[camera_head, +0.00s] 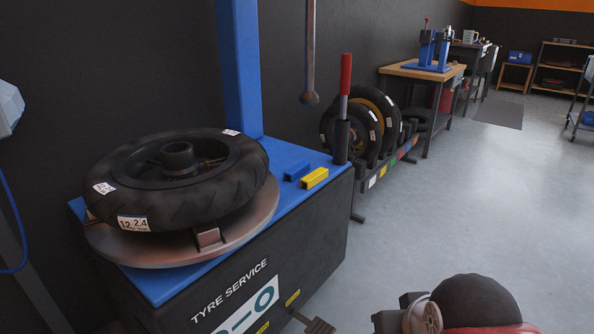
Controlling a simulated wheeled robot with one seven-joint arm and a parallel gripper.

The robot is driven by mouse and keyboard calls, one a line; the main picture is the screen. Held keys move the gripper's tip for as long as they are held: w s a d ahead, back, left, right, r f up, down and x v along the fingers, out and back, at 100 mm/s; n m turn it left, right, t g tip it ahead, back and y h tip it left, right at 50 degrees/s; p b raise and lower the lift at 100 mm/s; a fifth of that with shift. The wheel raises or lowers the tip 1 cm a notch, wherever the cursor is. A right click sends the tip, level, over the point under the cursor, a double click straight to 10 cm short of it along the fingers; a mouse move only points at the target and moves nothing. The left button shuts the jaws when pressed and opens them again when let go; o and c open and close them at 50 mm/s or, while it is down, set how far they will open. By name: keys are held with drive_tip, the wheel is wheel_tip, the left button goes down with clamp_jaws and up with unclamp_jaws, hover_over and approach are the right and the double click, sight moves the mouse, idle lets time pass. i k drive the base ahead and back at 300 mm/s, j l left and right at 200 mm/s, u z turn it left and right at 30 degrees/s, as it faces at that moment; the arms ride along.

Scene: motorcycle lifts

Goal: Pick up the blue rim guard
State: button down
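The blue rim guard (296,171) is a small blue block. It lies on the blue top of the tyre machine (262,154), to the right of the turntable. A yellow rim guard (314,178) of like shape lies just to its right and nearer, with a small gap between them. The blue guard's colour is close to that of the surface under it.
A tyre (184,180) lies flat on the round turntable (190,247), left of the guards. A red-handled bar (345,85) stands behind right, and a vertical rod (310,50) hangs above. A dark and red rounded object (476,306) is at the lower right. Open floor (450,200) lies right.

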sight(295, 173)
drive_tip(key=i+l+u, duration=0.5)
drive_tip(key=i+l, duration=0.95)
